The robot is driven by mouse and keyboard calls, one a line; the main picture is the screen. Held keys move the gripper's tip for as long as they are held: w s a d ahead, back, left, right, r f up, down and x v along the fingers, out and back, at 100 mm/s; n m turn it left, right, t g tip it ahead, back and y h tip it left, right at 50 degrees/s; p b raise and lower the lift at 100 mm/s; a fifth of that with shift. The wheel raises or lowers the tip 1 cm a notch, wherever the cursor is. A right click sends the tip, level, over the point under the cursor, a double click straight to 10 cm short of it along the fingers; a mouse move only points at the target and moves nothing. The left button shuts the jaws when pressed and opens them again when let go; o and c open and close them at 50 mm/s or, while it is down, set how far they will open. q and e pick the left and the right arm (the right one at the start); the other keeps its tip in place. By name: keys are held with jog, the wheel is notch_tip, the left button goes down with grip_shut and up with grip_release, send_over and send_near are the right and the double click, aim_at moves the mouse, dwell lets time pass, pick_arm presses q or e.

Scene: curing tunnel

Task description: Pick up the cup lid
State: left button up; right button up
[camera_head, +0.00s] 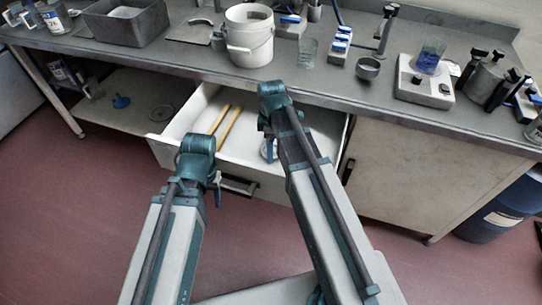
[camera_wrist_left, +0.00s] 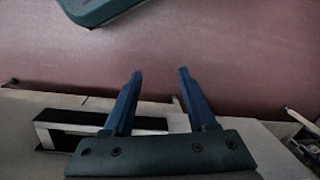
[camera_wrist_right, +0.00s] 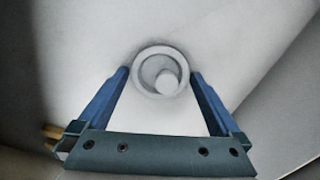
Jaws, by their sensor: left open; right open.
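The cup lid (camera_wrist_right: 160,75) appears as a pale round piece with a raised ring, lying on the white floor of the open drawer (camera_head: 235,151). My right gripper (camera_wrist_right: 159,74) is open, with its two blue fingers on either side of the lid in the right wrist view; I cannot tell whether they touch it. In the head view the lid (camera_head: 268,151) is partly hidden by the right gripper. My left gripper (camera_head: 217,187) is open and empty in front of the drawer, by its dark handle (camera_wrist_left: 75,135).
Two yellow sticks (camera_head: 225,120) lie in the drawer left of the lid. The bench top (camera_head: 190,62) above holds a white bucket (camera_head: 249,45), a grey bin (camera_head: 125,25), a glass (camera_head: 308,53) and a scale (camera_head: 424,85). A blue barrel (camera_head: 495,210) stands at right.

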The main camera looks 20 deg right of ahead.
jog(key=shift+f, duration=0.15)
jog(key=c, duration=1)
notch_tip(320, 180, up, 10)
jog(key=p, duration=1)
